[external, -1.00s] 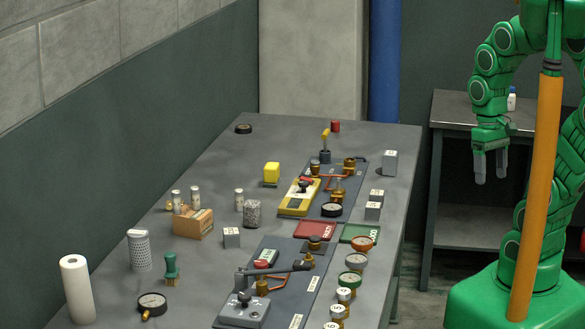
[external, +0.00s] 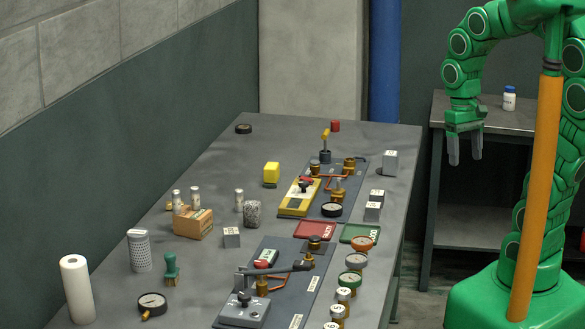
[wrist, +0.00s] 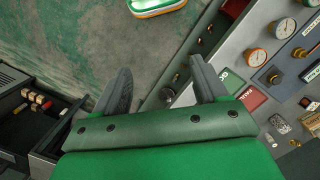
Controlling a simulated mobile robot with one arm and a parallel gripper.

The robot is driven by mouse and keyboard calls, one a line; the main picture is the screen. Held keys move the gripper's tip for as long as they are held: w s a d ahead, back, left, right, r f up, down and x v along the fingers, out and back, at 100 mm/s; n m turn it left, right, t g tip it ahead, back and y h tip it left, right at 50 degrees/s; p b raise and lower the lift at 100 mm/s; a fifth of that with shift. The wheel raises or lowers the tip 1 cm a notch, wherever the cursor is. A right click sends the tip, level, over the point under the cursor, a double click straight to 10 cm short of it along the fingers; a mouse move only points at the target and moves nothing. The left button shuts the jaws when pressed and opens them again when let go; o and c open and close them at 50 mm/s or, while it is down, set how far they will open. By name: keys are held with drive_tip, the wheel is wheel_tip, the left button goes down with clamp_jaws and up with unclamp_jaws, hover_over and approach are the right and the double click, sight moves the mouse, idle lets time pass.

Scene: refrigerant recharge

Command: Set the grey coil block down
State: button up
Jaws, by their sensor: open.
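My gripper (external: 465,160) hangs in the air to the right of the long grey bench, fingers pointing down, open and empty. In the wrist view my gripper (wrist: 161,65) has its two grey fingers wide apart, with only floor and the bench edge beyond them. A speckled grey block (external: 253,213) stands on the left part of the bench, well away from the gripper. Plain grey labelled blocks (external: 390,162) stand at the bench's right side, and another labelled block (external: 231,237) is near the speckled one. I cannot tell for certain which is the coil block.
The bench (external: 285,135) holds two dark panels with valves and gauges, a red tray (external: 316,230), a green tray (external: 360,233), a wooden box (external: 193,224) and a white roll (external: 76,289). A side table (external: 455,108) with a white bottle (external: 509,99) stands behind my arm. The bench's far end is mostly clear.

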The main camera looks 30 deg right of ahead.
drive_tip(key=w+a+r+m, duration=0.1)
drive_tip(key=w+a, duration=0.3)
drive_tip(key=w, duration=0.4)
drive_tip(key=w+a, duration=0.4)
drive_tip(key=w, duration=0.3)
drive_tip(key=m, duration=0.3)
hover_over(231, 231)
drive_tip(key=w+d, duration=0.1)
drive_tip(key=shift+y, duration=0.3)
wheel_tip(231, 231, down, 16)
drive_tip(key=shift+r, duration=0.1)
drive_tip(key=shift+a+f, duration=0.45)
drive_tip(key=shift+f, duration=0.3)
drive_tip(key=shift+s+f, duration=0.15)
drive_tip(key=shift+f, duration=1)
drive_tip(key=shift+s+f, duration=0.2)
drive_tip(key=shift+f, duration=1)
drive_tip(key=shift+s+f, duration=0.15)
drive_tip(key=shift+f, duration=1)
drive_tip(key=shift+c, duration=0.3)
